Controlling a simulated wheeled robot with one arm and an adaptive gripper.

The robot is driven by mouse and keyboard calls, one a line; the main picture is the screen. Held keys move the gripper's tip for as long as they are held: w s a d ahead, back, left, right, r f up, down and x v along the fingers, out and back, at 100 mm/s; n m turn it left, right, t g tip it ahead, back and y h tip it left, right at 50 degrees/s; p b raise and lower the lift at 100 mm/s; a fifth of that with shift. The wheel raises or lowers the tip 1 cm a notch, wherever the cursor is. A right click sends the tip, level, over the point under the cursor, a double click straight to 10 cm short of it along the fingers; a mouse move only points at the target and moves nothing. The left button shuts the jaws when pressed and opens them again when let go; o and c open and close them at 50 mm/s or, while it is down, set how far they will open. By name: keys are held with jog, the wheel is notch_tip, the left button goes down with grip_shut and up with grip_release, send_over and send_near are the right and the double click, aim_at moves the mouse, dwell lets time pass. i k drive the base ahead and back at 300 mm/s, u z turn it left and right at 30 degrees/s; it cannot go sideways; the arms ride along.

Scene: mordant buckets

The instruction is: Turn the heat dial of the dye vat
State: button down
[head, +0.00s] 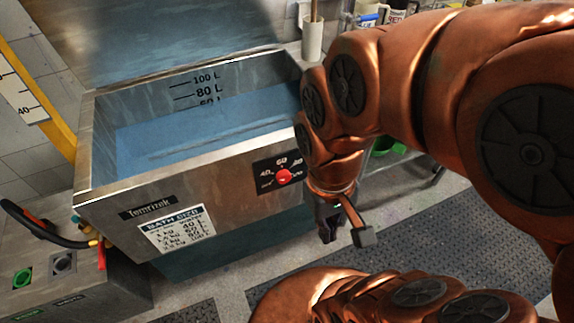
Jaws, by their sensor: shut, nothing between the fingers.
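The dye vat (130,208) is a metal tank with blue liquid inside, at the left and middle of the head view. Its heat dial (283,176) is a red knob on a black panel on the front wall, near the right corner. Numbers 40, 60 and 80 are printed around the knob. Where the dial points is too small to tell. My gripper (328,228) is dark, hangs fingers down, and is shut and empty. In the picture it is to the right of and below the dial, apart from it. My arm hides the vat's right corner.
A control box (75,285) with a green button and a hose stands at the lower left. A yellow post (50,110) is left of the vat. A white cup (312,40) and bottles (395,12) are behind. A dark floor mat (460,240) lies at right.

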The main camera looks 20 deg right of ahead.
aim_at(285, 176)
jog(key=u, duration=1.65)
jog(key=k, duration=1.55)
jog(key=z, duration=2.7)
jog(key=i, duration=0.5)
jog(key=u, duration=0.05)
